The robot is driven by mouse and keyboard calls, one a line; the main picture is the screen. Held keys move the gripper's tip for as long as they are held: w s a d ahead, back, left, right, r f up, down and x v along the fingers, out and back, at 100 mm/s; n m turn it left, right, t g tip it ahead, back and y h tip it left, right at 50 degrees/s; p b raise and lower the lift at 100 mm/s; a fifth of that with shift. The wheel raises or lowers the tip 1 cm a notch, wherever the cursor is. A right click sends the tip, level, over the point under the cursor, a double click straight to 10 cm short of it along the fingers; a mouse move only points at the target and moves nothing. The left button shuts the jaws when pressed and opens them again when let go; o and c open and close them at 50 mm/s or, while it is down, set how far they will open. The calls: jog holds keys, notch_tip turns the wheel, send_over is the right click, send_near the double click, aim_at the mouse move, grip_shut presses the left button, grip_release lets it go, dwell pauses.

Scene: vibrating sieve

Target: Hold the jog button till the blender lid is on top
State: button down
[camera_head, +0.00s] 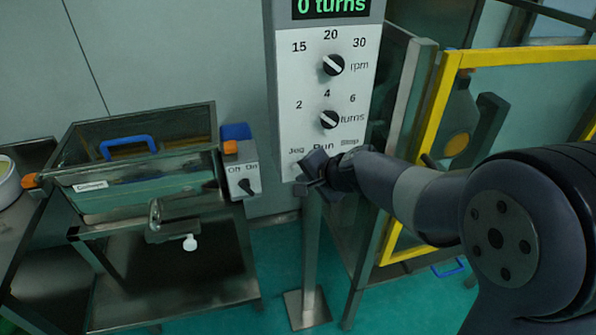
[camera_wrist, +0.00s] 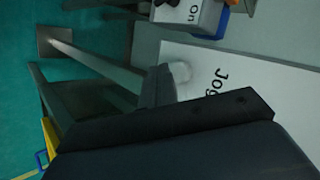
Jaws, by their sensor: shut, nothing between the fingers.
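The control panel (camera_head: 290,85) stands on a post in the middle of the head view. Its display (camera_head: 331,6) reads "0 turns". The Jog label (camera_head: 296,150) is at its lower left; the button below is hidden by my gripper (camera_head: 311,174). In the wrist view the Jog label (camera_wrist: 218,85) shows, with a pale round button (camera_wrist: 180,72) beside it. My gripper's shut fingertips (camera_wrist: 158,88) are right at that button, holding nothing. I cannot tell whether they press it. The blender lid is not clearly identifiable; a dark body with an orange disc (camera_head: 456,145) shows behind the guard.
A yellow guard frame (camera_head: 436,95) stands at the right, partly behind my arm. Green floor shows around the panel's post (camera_head: 312,260).

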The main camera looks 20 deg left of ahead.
jog(key=s+d, duration=0.1)
jog(key=s+b, duration=0.1)
jog(key=s, duration=0.1)
jog(key=s+d, duration=0.1)
jog(key=shift+s+d+b, duration=0.15)
jog(key=shift+d+b, duration=0.15)
jog(key=shift+b, duration=0.1)
dwell(0.6)
jog(key=shift+s+d, duration=0.55)
jog(key=shift+s, duration=0.3)
jog(key=shift+s+d, duration=0.5)
jog(key=shift+s, duration=0.3)
